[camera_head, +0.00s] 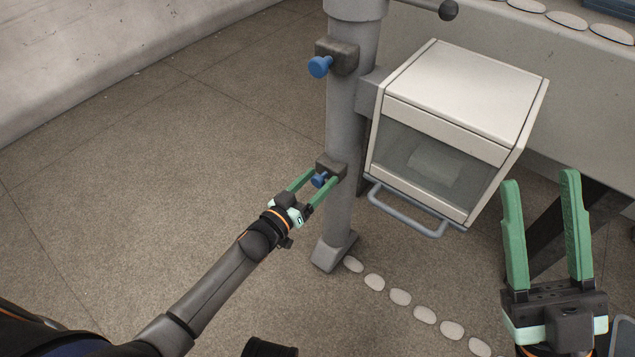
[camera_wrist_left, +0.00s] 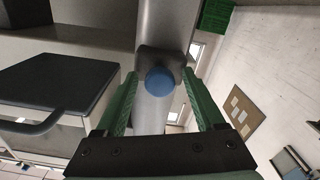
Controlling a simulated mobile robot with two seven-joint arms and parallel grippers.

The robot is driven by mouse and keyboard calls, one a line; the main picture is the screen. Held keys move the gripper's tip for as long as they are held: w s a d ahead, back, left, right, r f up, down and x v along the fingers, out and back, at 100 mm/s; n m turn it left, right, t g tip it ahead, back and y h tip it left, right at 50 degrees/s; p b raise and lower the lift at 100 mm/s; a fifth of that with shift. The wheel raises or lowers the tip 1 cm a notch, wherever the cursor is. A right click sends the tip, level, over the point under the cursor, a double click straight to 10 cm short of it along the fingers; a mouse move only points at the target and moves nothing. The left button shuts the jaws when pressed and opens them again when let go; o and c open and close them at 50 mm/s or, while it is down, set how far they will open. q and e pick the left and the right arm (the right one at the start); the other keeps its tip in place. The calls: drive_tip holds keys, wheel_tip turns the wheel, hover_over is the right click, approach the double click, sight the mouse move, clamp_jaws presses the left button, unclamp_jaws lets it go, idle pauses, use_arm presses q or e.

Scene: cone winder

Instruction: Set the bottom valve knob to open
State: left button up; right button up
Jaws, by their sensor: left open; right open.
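The bottom valve knob (camera_head: 319,180) is blue and sits on a dark block (camera_head: 331,167) low on the grey post (camera_head: 341,120). In the left wrist view the blue knob (camera_wrist_left: 160,81) lies between the fingers. My left gripper (camera_head: 320,181) is open, with one green finger on each side of the knob. A gap shows between each finger and the knob in the left wrist view. A second blue knob (camera_head: 320,66) sits higher on the same post. My right gripper (camera_head: 541,178) is open and empty at the lower right, away from the post.
A white box with a glass front (camera_head: 462,85) and a grey handle bar (camera_head: 408,210) is mounted right of the post. Flat pale discs (camera_head: 400,297) lie in a row on the floor. The floor left of the post is clear.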

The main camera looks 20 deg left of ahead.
use_arm(q)
drive_tip(key=shift+c, duration=0.4)
clamp_jaws()
idle(1.1)
